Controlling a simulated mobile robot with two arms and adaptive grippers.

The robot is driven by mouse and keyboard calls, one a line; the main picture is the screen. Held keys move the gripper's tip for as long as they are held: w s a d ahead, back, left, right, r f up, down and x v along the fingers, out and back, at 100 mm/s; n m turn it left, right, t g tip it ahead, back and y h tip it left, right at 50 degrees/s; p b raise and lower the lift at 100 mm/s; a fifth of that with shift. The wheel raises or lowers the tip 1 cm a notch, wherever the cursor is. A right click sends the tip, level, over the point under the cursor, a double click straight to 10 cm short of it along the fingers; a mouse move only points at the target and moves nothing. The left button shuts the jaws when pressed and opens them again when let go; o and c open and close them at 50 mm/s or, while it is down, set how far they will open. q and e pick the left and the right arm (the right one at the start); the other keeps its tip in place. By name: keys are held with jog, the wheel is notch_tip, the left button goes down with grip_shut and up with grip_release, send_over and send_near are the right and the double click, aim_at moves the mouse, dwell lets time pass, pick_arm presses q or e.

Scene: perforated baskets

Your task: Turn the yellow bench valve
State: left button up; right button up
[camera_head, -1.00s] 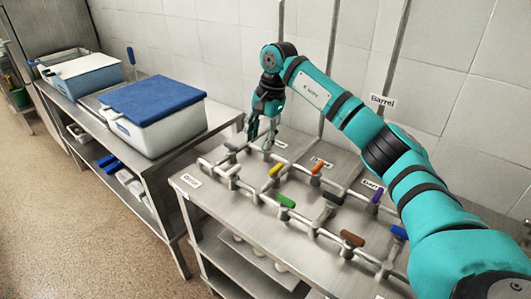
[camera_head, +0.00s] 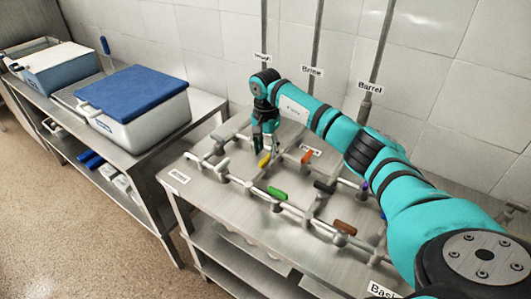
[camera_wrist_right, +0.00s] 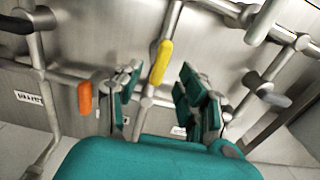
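The yellow valve handle (camera_head: 264,159) sits on the pipework of the steel bench, in the back row, left of the orange handle. It also shows in the right wrist view (camera_wrist_right: 161,61), upright in the picture. My right gripper (camera_head: 264,148) is just above and behind the yellow handle in the head view. In the right wrist view its two teal fingers (camera_wrist_right: 158,85) are spread, with the yellow handle seen in the gap between them, toward the far side. No contact with the handle shows. My left gripper is in neither view.
An orange handle (camera_head: 307,157), a green handle (camera_head: 277,193), a black handle (camera_head: 324,187) and a brown handle (camera_head: 345,227) stand close by on the pipes. A white bin with a blue lid (camera_head: 131,90) stands on the bench to the left.

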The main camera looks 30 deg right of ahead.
aim_at(265, 158)
notch_tip(265, 158, down, 3)
jog(key=shift+f, duration=0.15)
jog(key=c, duration=0.5)
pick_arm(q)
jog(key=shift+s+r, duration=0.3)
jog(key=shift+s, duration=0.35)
pick_arm(e)
grip_shut()
